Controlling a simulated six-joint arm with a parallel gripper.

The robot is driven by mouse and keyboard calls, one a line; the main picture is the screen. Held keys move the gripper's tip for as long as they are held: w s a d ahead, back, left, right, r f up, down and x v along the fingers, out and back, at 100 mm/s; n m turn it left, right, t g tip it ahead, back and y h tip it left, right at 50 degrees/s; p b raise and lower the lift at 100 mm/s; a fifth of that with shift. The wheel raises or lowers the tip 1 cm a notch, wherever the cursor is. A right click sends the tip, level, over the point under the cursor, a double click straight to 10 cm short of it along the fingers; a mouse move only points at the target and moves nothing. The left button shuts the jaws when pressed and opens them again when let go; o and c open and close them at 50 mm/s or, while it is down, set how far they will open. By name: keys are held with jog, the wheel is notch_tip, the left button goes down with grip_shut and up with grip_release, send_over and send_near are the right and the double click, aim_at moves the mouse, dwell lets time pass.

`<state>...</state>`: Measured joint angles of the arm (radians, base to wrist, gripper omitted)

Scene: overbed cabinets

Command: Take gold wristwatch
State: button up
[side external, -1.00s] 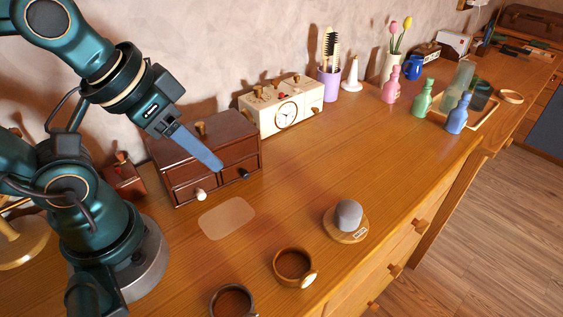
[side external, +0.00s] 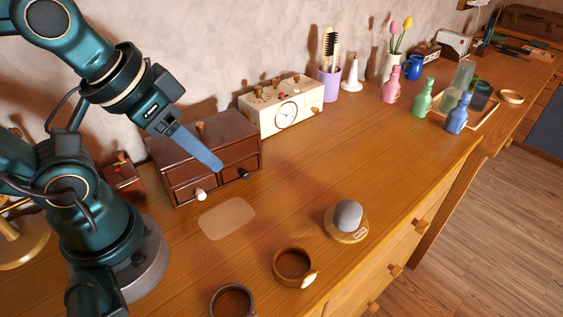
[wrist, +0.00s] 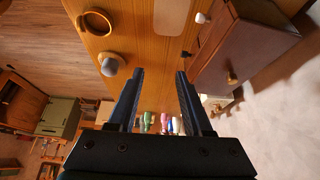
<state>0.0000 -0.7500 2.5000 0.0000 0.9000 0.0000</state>
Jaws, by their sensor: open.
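A brown ring-shaped band with a pale gold round face (side external: 308,281) lies on the desk near its front edge; it looks like a wristwatch. A darker band (side external: 232,287) lies to its left, cut by the bottom of the side view. I cannot tell for sure which is the gold wristwatch. One brown band also shows at the top left of the wrist view (wrist: 97,13). My gripper (side external: 217,165) is in the air in front of the dark wooden drawer box, apart from both bands. In the wrist view its two fingers (wrist: 160,72) are spread, with nothing between them.
The drawer box (side external: 205,150) stands by the wall, a cream clock box (side external: 285,105) beside it. A grey dome on a round wooden base (side external: 346,236) sits right of the bands. A pale flat mat (side external: 227,218) lies before the drawers. Bottles stand farther right; mid-desk is clear.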

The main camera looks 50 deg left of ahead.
jog(key=o, duration=0.8)
